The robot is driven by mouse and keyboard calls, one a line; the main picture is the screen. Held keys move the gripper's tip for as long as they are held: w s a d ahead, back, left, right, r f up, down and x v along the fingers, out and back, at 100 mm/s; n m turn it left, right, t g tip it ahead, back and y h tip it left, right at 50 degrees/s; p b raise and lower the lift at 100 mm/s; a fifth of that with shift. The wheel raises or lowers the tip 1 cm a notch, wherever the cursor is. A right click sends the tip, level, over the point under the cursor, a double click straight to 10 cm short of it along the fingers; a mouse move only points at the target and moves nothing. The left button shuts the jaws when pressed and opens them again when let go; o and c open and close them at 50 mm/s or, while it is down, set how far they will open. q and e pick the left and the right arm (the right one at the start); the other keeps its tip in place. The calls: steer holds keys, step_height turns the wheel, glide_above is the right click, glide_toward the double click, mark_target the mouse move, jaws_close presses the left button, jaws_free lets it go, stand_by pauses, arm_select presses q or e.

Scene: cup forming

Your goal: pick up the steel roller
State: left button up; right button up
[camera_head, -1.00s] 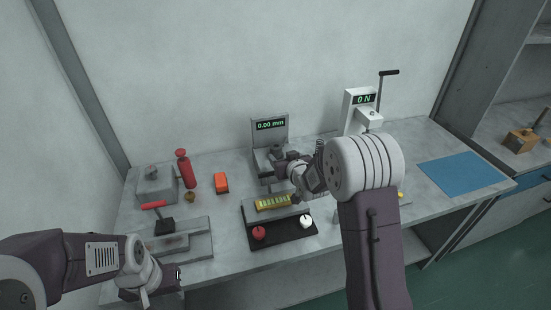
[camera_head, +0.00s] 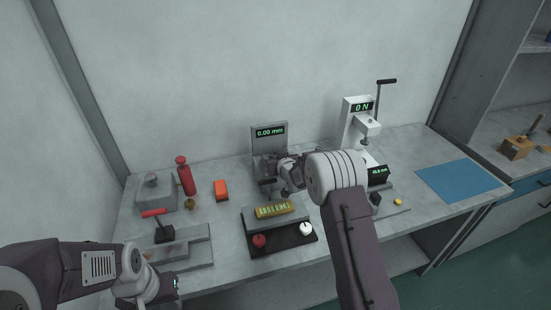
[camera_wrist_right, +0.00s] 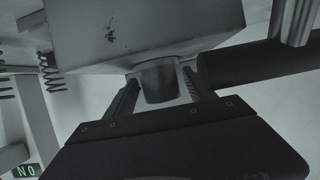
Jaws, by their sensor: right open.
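A short grey cylinder (camera_wrist_right: 158,84), which looks like the steel roller, shows in the right wrist view against a pale grey block (camera_wrist_right: 140,30). My right gripper (camera_wrist_right: 160,94) is open, with one finger on each side of the cylinder. I cannot tell whether either finger touches it. In the head view my right gripper (camera_head: 272,186) is at the grey gauge stand (camera_head: 269,133) with the 0.00 mm display; I cannot make out the roller there. My left gripper (camera_head: 172,286) is low at the left, by the table's front edge, its jaws unclear.
A yellow slotted block (camera_head: 273,209) stands in front of the gauge, behind a black tray (camera_head: 284,240) with a red and a white knob. A white press (camera_head: 357,118) stands to the right. An orange block (camera_head: 221,190) and red bottle (camera_head: 186,177) are left. The blue mat (camera_head: 460,177) is clear.

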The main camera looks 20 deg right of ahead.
steer(key=shift+s+r, duration=0.1)
steer(key=c, duration=0.7)
jaws_close()
step_height(320, 180, up, 10)
steer(key=shift+f+p, duration=0.2)
steer(key=shift+p, duration=0.5)
step_height(320, 180, up, 8)
steer(key=p, duration=0.3)
steer(key=shift+r, duration=0.2)
